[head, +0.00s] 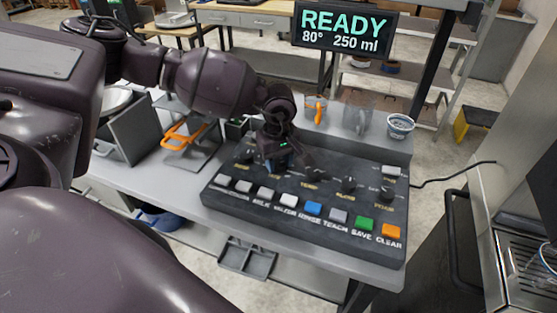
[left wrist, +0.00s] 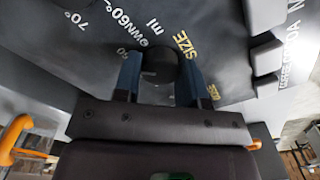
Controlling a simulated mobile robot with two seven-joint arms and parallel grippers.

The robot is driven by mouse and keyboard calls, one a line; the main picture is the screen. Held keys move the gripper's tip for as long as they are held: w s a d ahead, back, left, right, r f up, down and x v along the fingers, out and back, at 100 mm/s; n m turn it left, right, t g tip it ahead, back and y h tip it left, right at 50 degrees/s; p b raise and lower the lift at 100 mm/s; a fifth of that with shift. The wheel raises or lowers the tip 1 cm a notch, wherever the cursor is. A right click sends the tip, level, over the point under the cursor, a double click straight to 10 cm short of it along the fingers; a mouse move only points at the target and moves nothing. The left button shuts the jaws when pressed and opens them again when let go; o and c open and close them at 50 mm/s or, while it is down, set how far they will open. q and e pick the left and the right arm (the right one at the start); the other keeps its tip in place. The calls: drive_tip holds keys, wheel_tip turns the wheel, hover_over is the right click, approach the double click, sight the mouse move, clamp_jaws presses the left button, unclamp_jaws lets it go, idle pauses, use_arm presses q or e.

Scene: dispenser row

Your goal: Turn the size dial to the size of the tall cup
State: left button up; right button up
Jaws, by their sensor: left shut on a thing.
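My left gripper (head: 276,163) reaches down onto the dark control panel (head: 302,222). In the left wrist view its two blue fingers (left wrist: 160,78) are shut on a dark round dial (left wrist: 160,62), one on each side. Yellow lettering "SIZE" lies beside this dial, with white "ml" close by. The dial's pointer is hidden. The display (head: 345,29) reads READY, 80°, 250 ml. Behind the panel stand a see-through cup with orange on it (head: 315,109), a greyish see-through cup (head: 357,118) that looks tallest, and a short patterned cup (head: 400,125). My right gripper is out of view.
An orange handle (head: 184,134) is at the left. A steel machine (head: 530,262) stands at the right.

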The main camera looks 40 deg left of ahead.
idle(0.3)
use_arm(q)
drive_tip(key=n, duration=0.4)
drive_tip(key=shift+n, duration=2.3)
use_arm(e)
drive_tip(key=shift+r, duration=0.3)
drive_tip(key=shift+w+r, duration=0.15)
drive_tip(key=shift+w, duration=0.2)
use_arm(q)
drive_tip(key=o, duration=0.9)
